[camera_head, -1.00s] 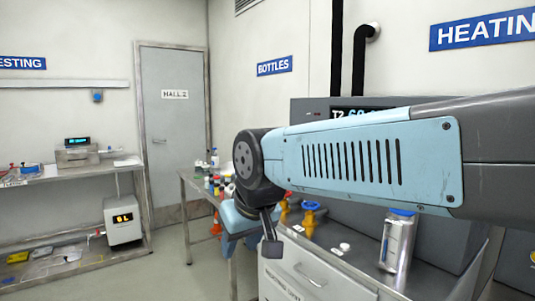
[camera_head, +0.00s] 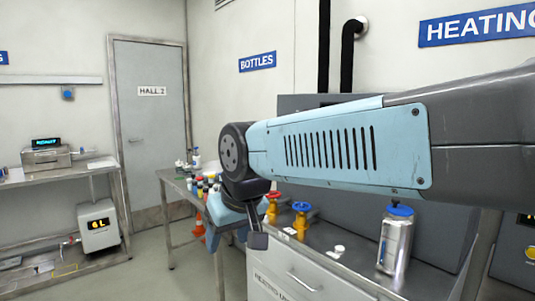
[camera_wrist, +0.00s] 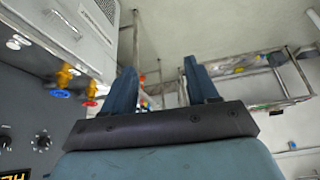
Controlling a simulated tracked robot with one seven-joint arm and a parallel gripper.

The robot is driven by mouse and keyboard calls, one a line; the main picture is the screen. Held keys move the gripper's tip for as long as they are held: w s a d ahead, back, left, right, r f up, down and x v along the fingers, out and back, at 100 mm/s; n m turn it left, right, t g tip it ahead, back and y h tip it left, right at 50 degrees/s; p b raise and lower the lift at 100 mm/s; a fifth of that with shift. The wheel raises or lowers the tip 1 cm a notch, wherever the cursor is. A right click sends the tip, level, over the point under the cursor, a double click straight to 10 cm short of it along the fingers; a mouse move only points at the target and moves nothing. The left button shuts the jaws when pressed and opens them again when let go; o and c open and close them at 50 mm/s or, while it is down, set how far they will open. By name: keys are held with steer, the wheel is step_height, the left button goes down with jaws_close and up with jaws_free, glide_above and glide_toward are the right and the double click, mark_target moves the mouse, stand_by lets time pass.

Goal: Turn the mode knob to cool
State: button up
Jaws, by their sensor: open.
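Two dark round knobs show on a grey panel at the left edge of the wrist view, one whole knob (camera_wrist: 41,142) and one cut by the edge. Their labels are too small to read, so I cannot tell which is the mode knob or where it points. In the head view my arm covers most of the grey heating unit (camera_head: 300,103), and no knob shows on it. My gripper (camera_wrist: 158,72) is open and empty, its two blue fingers apart. It is off to the right of the knobs in the wrist view, touching nothing I can see.
A blue-handled valve (camera_head: 301,220) and a red-handled valve (camera_head: 272,207) stand on the bench by the unit, with a silver canister (camera_head: 395,241) to their right. A table with bottles (camera_head: 205,186) is behind my gripper. The floor at the left is open.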

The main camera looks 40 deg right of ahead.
steer(key=shift+o, duration=0.7)
steer(key=w+d+r+m+g+h, duration=0.1)
steer(key=w+d+m, duration=0.2)
steer(key=w+d, duration=0.3)
steer(key=shift+w+d+r, duration=0.15)
steer(key=shift+w, duration=0.85)
steer(key=w+d+f+m+g+h, duration=0.2)
steer(key=w+d+m+h, duration=0.3)
steer(key=w+d, duration=0.8)
steer(key=w+d+f+m+g+h, duration=0.2)
steer(key=w+d+m+g+h, duration=0.3)
steer(key=w+d, duration=0.85)
steer(key=w+d+r+m+t+h, duration=0.1)
steer(key=w+d+r+m+h, duration=0.2)
steer(key=w, duration=0.4)
steer(key=w+d+r+t+h, duration=0.1)
steer(key=w+d+h, duration=0.3)
steer(key=w, duration=0.2)
steer(key=d, duration=1.3)
steer(key=shift+w+d+r, duration=0.15)
steer(key=shift+w+r, duration=0.1)
steer(key=c, duration=1.1)
steer(key=shift+o, duration=0.2)
